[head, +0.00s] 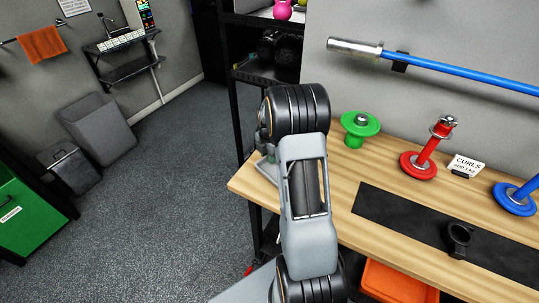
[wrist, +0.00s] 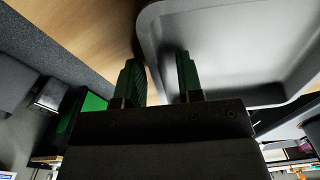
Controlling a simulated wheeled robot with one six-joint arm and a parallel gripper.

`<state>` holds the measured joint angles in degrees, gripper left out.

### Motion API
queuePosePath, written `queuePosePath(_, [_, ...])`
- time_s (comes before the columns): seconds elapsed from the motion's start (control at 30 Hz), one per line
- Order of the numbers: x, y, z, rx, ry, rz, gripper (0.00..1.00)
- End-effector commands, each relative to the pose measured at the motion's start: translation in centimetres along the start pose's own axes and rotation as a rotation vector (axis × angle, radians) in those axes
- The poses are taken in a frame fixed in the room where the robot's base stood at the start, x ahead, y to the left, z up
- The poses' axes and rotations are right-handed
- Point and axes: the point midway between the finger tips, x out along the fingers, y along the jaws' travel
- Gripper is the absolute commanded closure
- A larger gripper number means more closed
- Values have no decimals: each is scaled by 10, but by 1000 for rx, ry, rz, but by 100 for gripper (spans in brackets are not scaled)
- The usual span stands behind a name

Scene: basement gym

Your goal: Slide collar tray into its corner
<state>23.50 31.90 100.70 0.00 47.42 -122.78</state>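The collar tray (wrist: 250,45) is a shallow grey tray with a raised, rounded rim. It fills the upper right of the wrist view and appears to lie on the wooden bench top. In the head view only a small grey piece of it (head: 267,170) shows at the bench's left end, mostly behind my arm. My gripper (wrist: 160,80) has two dark green fingers, spread apart. The left finger is over the wood just outside the tray's edge, and the right finger overlaps the tray. I cannot tell whether either finger touches it. The head view hides my gripper behind my arm.
The wooden bench (head: 330,180) holds a green plate stand (head: 360,128), a red post (head: 425,155), a blue one (head: 517,196), a "CURLS" card (head: 466,165) and a black mat (head: 400,215) with a black collar (head: 459,238). An orange bin (head: 398,282) is below.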

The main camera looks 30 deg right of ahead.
Motion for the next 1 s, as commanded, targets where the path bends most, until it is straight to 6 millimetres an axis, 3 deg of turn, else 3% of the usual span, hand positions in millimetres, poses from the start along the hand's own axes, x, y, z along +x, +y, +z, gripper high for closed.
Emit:
queuePosePath(0.07, [0,0,0,0,0,0,66])
queuePosePath(0.43, [0,0,0,0,0,0,100])
queuePosePath(1.0, [0,1,-7,1,0,1,100])
